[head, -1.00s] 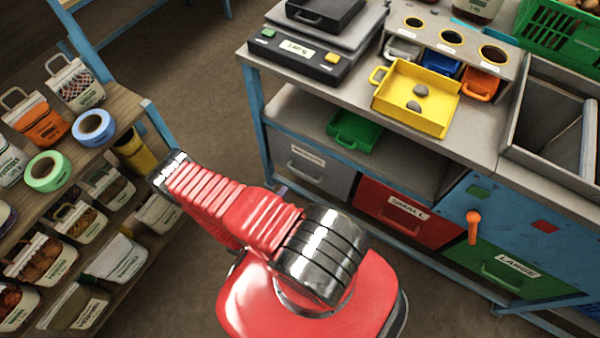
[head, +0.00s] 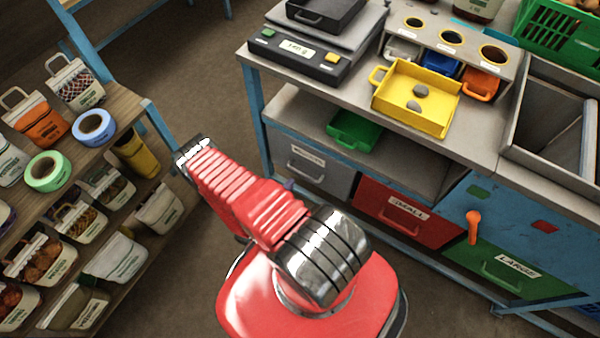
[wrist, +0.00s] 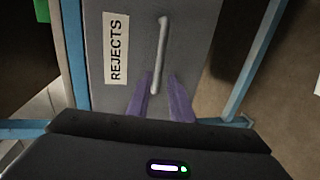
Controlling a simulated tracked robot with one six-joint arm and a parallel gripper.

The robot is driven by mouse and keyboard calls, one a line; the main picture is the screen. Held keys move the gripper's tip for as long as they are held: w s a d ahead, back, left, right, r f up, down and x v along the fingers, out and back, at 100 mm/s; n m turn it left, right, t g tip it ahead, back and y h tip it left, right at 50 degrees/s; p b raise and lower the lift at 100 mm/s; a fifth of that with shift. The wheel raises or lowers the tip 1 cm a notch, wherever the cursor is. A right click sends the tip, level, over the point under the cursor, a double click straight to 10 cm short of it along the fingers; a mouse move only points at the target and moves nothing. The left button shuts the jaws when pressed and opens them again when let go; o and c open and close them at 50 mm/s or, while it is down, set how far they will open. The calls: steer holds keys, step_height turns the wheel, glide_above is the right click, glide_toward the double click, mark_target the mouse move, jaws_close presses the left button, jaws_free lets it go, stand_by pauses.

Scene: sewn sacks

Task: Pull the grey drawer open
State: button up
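The grey drawer (head: 335,178) sits under the left part of the workbench in the head view, its front about flush with the bench frame. Its white label reads REJECTS in the wrist view. The pale bar handle (wrist: 159,58) stands out on the grey front (wrist: 190,45). My gripper (wrist: 160,92) has two purple fingers, spread apart, one on each side of the handle's near end. Gaps show between the fingers and the bar, so it is open and holds nothing. Whether the tips touch the drawer front is unclear. In the head view my red arm mostly hides the gripper.
A red drawer labelled SMALL (head: 408,212) and a green one labelled LARGE (head: 508,268) are right of the grey drawer. A shelf of bags (head: 120,112) stands at left. Bare floor lies between shelf and bench.

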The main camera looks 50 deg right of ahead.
mark_target(300, 172)
steer(key=shift+x, duration=4.5)
steer(key=shift+c, duration=0.4)
jaws_close()
